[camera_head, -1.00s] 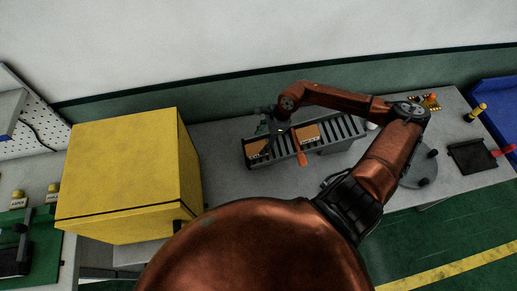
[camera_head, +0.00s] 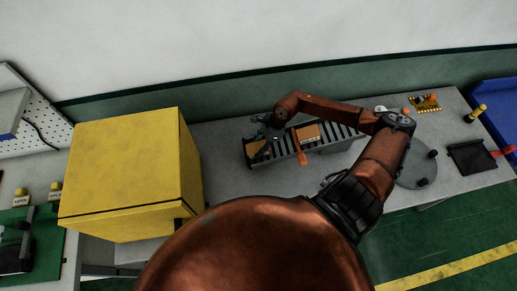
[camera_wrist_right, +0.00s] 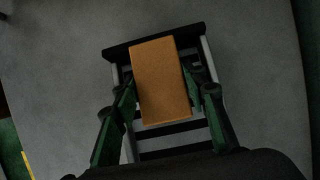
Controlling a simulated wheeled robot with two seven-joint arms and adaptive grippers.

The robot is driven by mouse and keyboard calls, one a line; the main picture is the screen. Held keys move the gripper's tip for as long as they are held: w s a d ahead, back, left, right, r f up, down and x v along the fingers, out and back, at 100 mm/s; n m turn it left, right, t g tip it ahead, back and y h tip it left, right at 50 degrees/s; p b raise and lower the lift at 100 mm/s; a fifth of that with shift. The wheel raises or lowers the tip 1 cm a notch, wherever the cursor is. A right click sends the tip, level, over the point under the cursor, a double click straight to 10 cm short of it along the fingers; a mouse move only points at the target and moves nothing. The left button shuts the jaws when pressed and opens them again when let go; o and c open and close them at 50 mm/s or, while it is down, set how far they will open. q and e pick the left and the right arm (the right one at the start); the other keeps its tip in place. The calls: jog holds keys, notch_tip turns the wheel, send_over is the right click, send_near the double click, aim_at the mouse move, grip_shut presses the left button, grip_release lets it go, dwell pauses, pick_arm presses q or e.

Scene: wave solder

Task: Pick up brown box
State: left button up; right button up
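A brown box (camera_head: 257,149) lies at the left end of the roller conveyor (camera_head: 341,142) in the head view. In the right wrist view the brown box (camera_wrist_right: 160,82) lies on the rollers, between the two fingers of my right gripper (camera_wrist_right: 160,90). The fingers are apart, one along each side of the box. Whether they touch it is unclear. In the head view my right gripper (camera_head: 266,136) is over the left end of the conveyor and partly covers the box. My left gripper is not in view.
A large yellow box (camera_head: 130,165) stands left of the conveyor. A round grey plate (camera_head: 415,168) and a black tray (camera_head: 472,157) are on the right of the table.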

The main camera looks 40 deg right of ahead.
jog(key=c, duration=0.9)
jog(key=shift+c, duration=0.4)
jog(key=shift+r, duration=0.2)
